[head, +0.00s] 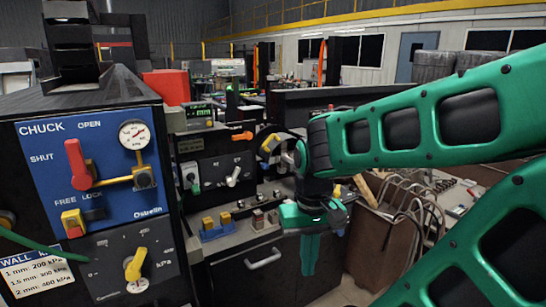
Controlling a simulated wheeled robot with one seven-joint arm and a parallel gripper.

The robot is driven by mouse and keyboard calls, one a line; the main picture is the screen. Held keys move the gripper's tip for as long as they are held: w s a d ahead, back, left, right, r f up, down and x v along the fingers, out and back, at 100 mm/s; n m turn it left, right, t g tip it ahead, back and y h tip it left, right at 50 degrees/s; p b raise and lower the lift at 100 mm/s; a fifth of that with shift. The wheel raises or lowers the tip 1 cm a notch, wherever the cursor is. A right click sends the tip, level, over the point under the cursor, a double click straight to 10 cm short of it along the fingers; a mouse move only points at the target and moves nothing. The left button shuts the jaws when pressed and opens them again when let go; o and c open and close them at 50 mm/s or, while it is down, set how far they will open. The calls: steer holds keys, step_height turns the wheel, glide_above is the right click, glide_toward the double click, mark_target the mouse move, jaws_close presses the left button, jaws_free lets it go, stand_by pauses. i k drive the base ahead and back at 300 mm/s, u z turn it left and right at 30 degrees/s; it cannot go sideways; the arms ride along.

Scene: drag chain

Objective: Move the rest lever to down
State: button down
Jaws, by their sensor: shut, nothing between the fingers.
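No lever in the head view carries a label that I can read as "rest". A dark panel (215,172) in the middle carries a pale lever (233,176) at its right and a pale handle with a green part (190,177) at its left. An orange handle (242,135) sticks out above them. I cannot tell which of these is the rest lever. My gripper (309,272) is to the right of this panel and lower, pointing down, shut and empty, apart from all of them.
At left a blue chuck panel (105,190) has a red lever (75,163), a gauge (133,134) and a yellow knob (136,264) below. Small yellow-topped blocks (216,224) sit on a ledge left of my gripper. A cabinet handle (263,259) is below. A brown box with cables (385,235) stands right.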

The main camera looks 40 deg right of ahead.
mark_target(337, 193)
steer(key=z, duration=1.85)
steer(key=i, duration=1.15)
steer(key=u, duration=0.25)
